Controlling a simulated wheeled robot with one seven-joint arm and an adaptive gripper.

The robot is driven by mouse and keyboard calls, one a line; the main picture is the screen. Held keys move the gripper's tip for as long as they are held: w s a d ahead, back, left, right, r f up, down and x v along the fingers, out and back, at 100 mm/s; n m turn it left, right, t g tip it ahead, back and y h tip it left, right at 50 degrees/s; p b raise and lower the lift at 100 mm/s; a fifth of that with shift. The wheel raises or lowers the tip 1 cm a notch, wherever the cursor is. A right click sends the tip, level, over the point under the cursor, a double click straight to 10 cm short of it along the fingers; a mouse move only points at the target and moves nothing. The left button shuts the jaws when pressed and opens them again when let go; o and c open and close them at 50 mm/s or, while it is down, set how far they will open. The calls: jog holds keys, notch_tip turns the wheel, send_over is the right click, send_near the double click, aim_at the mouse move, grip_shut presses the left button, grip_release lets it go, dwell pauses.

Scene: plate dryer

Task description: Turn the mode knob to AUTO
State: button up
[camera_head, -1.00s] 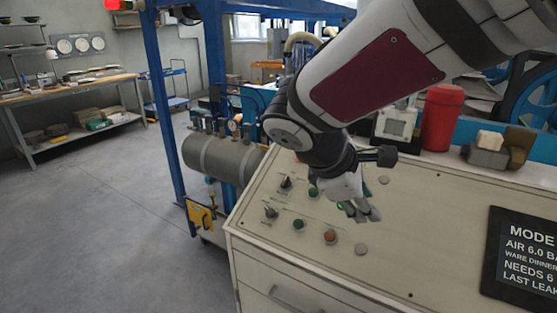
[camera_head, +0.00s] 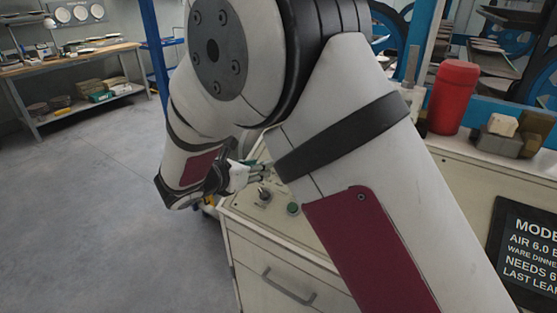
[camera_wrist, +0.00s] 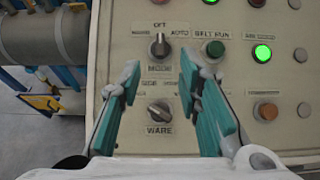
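The mode knob (camera_wrist: 160,46), dark with a lighter handle, is on the cream panel in the wrist view. Its handle stands about upright, toward the top label, which seems to read OFF. The AUTO label (camera_wrist: 180,33) is to its upper right. My gripper (camera_wrist: 160,68) is open, its two teal-padded fingers apart, one on each side below the mode knob, with nothing between them but panel. Contact with the panel cannot be told. In the head view my gripper (camera_head: 262,170) is over the panel's left end, partly behind my arm; the mode knob is hidden there.
A second knob (camera_wrist: 158,112), labelled WARE, lies below between the fingers. A grey cylinder (camera_wrist: 35,38) is left of the panel. A red canister (camera_head: 453,97) stands behind.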

jog(key=x, duration=1.1)
jog(key=shift+s+p, duration=0.1)
jog(key=shift+p, duration=0.2)
jog(key=shift+a, duration=0.1)
grip_shut()
